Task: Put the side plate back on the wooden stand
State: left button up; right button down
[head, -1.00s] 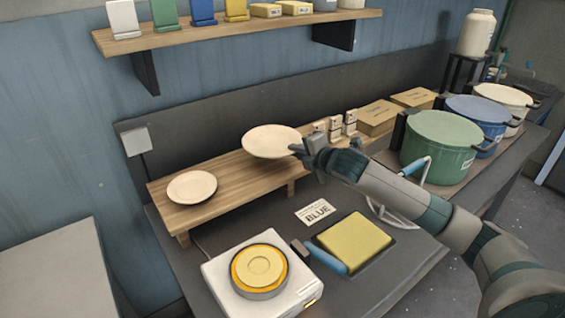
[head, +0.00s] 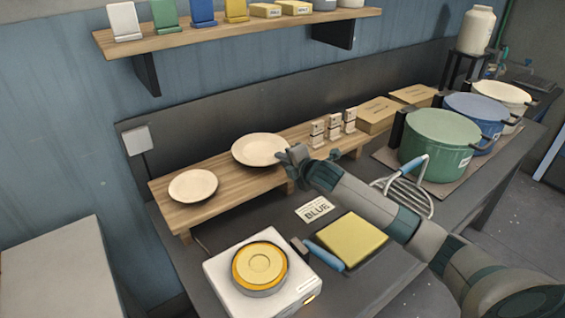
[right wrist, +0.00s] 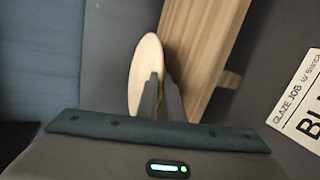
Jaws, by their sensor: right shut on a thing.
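A cream plate (head: 257,148) is held by its right rim in my right gripper (head: 284,157), which is shut on it. It is about level, over or on the middle of the wooden stand (head: 225,192); I cannot tell if it touches. In the right wrist view the plate (right wrist: 146,65) shows as a narrow oval at the fingers (right wrist: 160,95), beside the stand's planks (right wrist: 205,45). A smaller cream plate (head: 193,186) lies flat on the stand's left end. My left gripper is not in view.
Small stacked blocks (head: 333,127) and cardboard boxes (head: 377,114) stand right of the plate. In front are a white scale-like device (head: 262,285), a yellow block (head: 351,238) and a BLUE card (head: 314,209).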

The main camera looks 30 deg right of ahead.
jog(key=shift+f, duration=0.8)
jog(key=c, duration=2.2)
grip_release()
jog(key=shift+f, duration=0.15)
jog(key=shift+s, duration=0.15)
jog(key=shift+b+v, duration=1.15)
jog(key=shift+v, duration=4.8)
